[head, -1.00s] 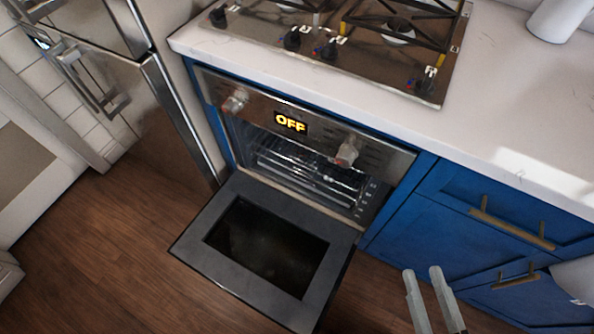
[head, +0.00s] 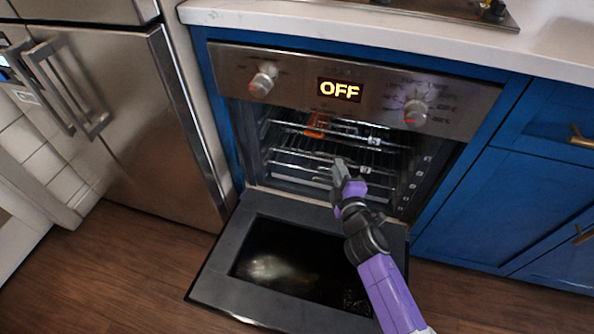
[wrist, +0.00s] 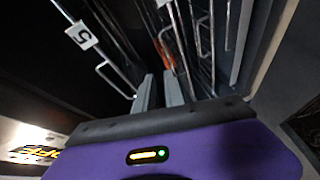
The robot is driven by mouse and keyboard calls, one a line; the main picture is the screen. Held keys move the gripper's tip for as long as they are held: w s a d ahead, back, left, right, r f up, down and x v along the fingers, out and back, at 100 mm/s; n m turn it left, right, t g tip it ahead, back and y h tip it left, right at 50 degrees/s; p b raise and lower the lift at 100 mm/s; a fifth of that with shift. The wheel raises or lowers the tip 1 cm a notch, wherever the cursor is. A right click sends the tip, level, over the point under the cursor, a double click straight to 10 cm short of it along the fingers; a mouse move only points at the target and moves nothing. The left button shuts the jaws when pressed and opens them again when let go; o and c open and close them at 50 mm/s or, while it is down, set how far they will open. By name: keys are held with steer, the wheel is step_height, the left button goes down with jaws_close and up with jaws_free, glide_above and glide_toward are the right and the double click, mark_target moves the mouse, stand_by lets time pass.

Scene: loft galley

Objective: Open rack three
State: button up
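The oven (head: 290,85) has its door (head: 215,270) folded down. Wire racks (head: 290,155) sit inside at several heights; they also show in the wrist view (wrist: 203,40). A tag reading "5" (wrist: 82,35) shows there; I cannot read a tag for rack three. My gripper (head: 340,168) is at the oven mouth, above the open door and in front of the lower racks. In the wrist view my gripper (wrist: 161,90) has two fingers slightly apart, with nothing clearly held between them. Their tips point at the rack fronts; contact cannot be told.
An orange item (head: 317,125) lies on an upper rack. The oven display (head: 339,90) reads OFF, between two knobs. A steel fridge (head: 150,130) stands at left, blue cabinets (head: 480,200) at right. The wooden floor (head: 110,280) is clear at left.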

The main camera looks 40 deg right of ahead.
steer(key=w+d+f+n, duration=0.1)
steer(key=w+d+f, duration=0.2)
steer(key=w, duration=0.3)
steer(key=shift+d+g+b, duration=0.25)
steer(key=shift+g+b, duration=0.05)
steer(key=shift+b, duration=0.15)
jaws_close()
steer(key=shift+f, duration=0.1)
stand_by(1.3)
